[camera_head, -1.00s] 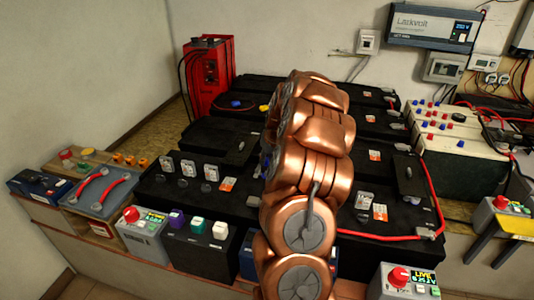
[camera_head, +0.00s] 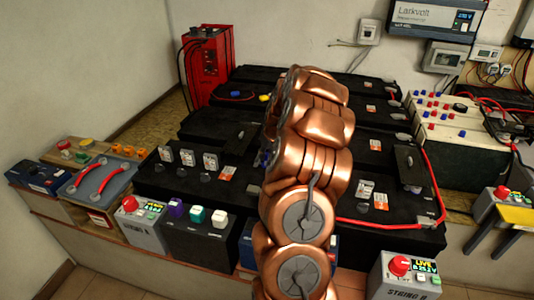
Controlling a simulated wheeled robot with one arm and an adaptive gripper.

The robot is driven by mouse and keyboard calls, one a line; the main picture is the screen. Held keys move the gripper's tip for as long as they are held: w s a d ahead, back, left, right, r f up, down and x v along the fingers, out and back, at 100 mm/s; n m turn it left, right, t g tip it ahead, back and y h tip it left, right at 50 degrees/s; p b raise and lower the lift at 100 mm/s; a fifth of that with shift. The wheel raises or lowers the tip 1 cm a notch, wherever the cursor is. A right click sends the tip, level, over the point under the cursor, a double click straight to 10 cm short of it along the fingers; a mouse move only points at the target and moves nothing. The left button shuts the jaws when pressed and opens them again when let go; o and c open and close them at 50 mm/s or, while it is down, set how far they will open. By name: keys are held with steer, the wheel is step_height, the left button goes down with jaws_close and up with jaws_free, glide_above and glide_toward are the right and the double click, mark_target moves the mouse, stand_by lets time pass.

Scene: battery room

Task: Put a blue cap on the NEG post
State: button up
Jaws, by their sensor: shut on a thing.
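My copper-coloured arm stands in the middle of the camera view and covers the centre of the battery bank. My gripper is hidden behind it, so its fingers and anything in them do not show. A small bluish patch shows at the arm's left edge, too small to name. Several small blue caps (camera_head: 432,94) and red caps stand on a pale box at the right. Black batteries (camera_head: 200,130) fill the bench on both sides of my arm. I cannot read a NEG label or pick out that post.
A red charger (camera_head: 208,65) stands at the back left. Grey boxes with red buttons stand at the front left (camera_head: 140,217) and front right (camera_head: 402,275). A red cable (camera_head: 432,185) runs along the right battery. Wall units hang at the upper right.

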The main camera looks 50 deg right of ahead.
steer(key=shift+s+a+f+b, duration=0.25)
steer(key=shift+s+f+b, duration=0.1)
steer(key=shift+f, duration=0.25)
steer(key=shift+c, duration=0.3)
steer(key=shift+w, duration=0.1)
steer(key=shift+c, duration=0.6)
steer(key=shift+d+r, duration=0.1)
steer(key=shift+w+d+r, duration=0.1)
steer(key=shift+w+r, duration=0.1)
steer(key=shift+r, duration=0.1)
steer(key=shift+w+d+r, duration=0.1)
steer(key=shift+w+r, duration=0.1)
steer(key=shift+r, duration=0.15)
steer(key=shift+c, duration=0.2)
steer(key=shift+w+r, duration=0.1)
steer(key=shift+w, duration=0.05)
steer(key=shift+s, duration=0.2)
